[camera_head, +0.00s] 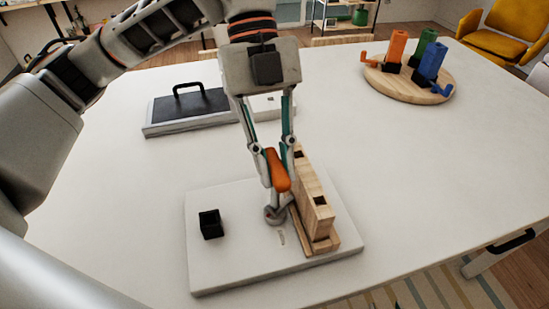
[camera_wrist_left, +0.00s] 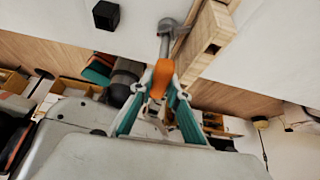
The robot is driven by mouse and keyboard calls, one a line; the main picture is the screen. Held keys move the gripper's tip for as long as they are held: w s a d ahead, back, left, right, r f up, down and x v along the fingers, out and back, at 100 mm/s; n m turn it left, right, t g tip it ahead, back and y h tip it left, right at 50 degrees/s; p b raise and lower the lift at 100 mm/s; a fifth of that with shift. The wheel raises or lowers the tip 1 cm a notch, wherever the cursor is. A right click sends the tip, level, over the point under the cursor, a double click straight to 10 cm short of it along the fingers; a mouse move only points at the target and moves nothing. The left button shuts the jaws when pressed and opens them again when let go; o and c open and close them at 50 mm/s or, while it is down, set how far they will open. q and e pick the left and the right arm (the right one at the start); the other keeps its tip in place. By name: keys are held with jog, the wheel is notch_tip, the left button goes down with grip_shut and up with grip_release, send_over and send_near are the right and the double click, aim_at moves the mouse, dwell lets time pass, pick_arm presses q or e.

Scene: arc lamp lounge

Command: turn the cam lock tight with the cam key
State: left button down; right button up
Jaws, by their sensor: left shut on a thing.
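My left gripper (camera_head: 278,165) is shut on the orange handle of the cam key (camera_head: 277,170). The handle also shows between the fingers in the left wrist view (camera_wrist_left: 161,78). The key points down, and its grey shaft ends at the cam lock (camera_head: 274,215), a grey round piece on the white base board (camera_head: 235,265). In the left wrist view the cam lock (camera_wrist_left: 170,28) has a short arm beside the wooden block (camera_head: 318,212); I cannot tell whether they touch. How deep the key sits is hidden. My right gripper is not in view.
A small black square holder (camera_head: 210,224) stands on the board's left. A dark-topped panel with a handle (camera_head: 187,106) lies behind. A round wooden board (camera_head: 408,84) with orange, green and blue pieces stands at the back right. The table's right side is clear.

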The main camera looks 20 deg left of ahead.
pick_arm(q)
jog(key=shift+m, duration=0.3)
pick_arm(e)
jog(key=shift+r, duration=0.15)
pick_arm(q)
jog(key=m+y+p, duration=0.1)
jog(key=m, duration=0.2)
jog(key=shift+g+y, duration=0.3)
jog(key=shift+g, duration=0.1)
jog(key=shift+m+y, duration=0.3)
jog(key=shift+m, duration=0.3)
pick_arm(e)
jog(key=shift+w+r, duration=0.15)
jog(key=shift+r, duration=0.35)
jog(key=shift+w+r, duration=0.15)
jog(key=shift+r, duration=0.35)
pick_arm(q)
jog(key=shift+p, duration=0.35)
pick_arm(e)
jog(key=shift+r, duration=0.1)
